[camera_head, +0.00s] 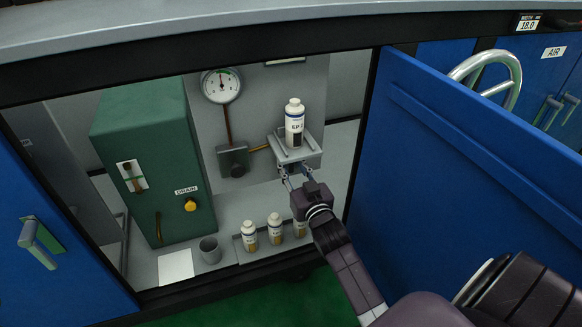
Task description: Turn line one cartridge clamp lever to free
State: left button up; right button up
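A white cartridge (294,124) with a cap and a label starting "EP" stands upright in a grey holder bracket (311,152) on the back wall of the cabinet. My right gripper (296,174) reaches in from the lower right, just below the front of the bracket. Its two fingers stand apart and point up toward the bracket's underside. I cannot make out the clamp lever; the fingers and bracket may hide it. Whether the fingers touch anything is too small to tell. My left gripper is not in view.
A round gauge (221,86) and a grey valve block (233,160) are left of the bracket. A green unit (150,160) stands farther left. Several bottles (274,226) and a grey cup (210,250) stand below. An open blue door (450,170) borders the right.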

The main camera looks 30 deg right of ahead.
jog(key=shift+c, duration=0.6)
grip_shut()
